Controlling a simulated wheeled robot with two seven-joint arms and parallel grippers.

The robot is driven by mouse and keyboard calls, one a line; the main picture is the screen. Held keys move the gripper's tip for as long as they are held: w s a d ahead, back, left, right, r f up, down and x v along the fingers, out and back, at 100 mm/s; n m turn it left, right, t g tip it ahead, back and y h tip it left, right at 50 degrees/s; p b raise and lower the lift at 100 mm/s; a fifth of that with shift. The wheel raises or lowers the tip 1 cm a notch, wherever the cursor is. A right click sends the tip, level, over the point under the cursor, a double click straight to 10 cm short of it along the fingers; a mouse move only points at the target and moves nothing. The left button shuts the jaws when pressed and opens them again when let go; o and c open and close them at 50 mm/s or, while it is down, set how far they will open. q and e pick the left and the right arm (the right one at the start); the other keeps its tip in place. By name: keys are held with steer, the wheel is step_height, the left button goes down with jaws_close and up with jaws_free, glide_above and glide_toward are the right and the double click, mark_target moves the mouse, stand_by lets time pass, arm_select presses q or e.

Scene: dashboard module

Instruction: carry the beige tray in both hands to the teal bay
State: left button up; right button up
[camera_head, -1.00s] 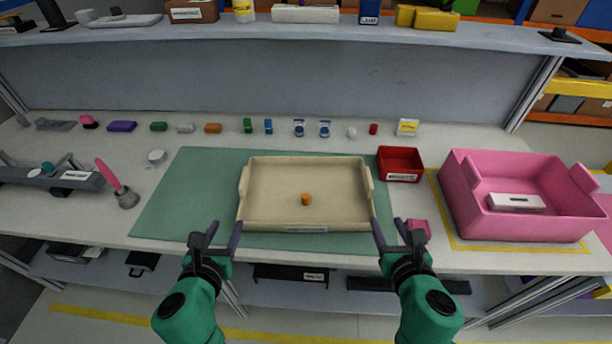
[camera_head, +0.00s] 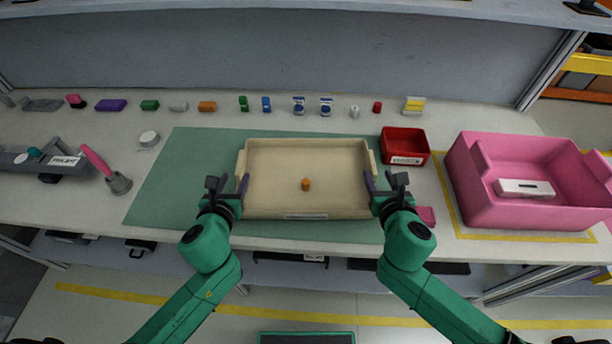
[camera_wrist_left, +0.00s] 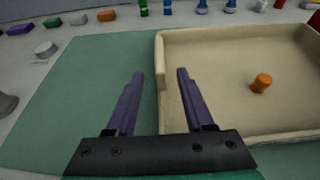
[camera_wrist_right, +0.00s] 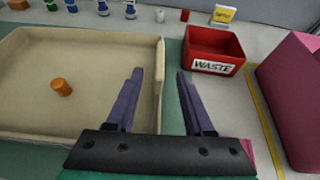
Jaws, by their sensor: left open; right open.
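The beige tray (camera_head: 270,208) lies on the teal mat (camera_head: 165,190), with a small orange cylinder (camera_head: 306,184) inside it. My left gripper (camera_head: 229,184) is open at the tray's left side; in the left wrist view its fingers (camera_wrist_left: 158,75) are on either side of the left wall line, with the wall's near end between them. My right gripper (camera_head: 383,184) is open at the tray's right side; in the right wrist view its fingers (camera_wrist_right: 159,75) stand either side of the right wall. Neither gripper is closed on the tray. Finger contact cannot be told.
A red waste bin (camera_head: 404,146) stands right of the tray, and a large pink bin (camera_head: 520,212) stands further right in a yellow outline. A small pink block (camera_head: 427,216) sits by my right gripper. Several small items line the back. A pink-handled tool (camera_head: 97,162) is at left.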

mark_target(241, 167)
arm_select(q)
steer(key=x, duration=0.7)
steer(key=shift+w, duration=0.2)
arm_select(e)
steer(key=x, duration=0.7)
steer(key=shift+w, duration=0.2)
steer(key=shift+s, duration=0.1)
arm_select(q)
steer(key=shift+s, duration=0.1)
steer(key=shift+c, duration=0.6)
arm_select(e)
steer(key=shift+c, duration=0.6)
arm_select(q)
jaws_close()
arm_select(e)
jaws_close()
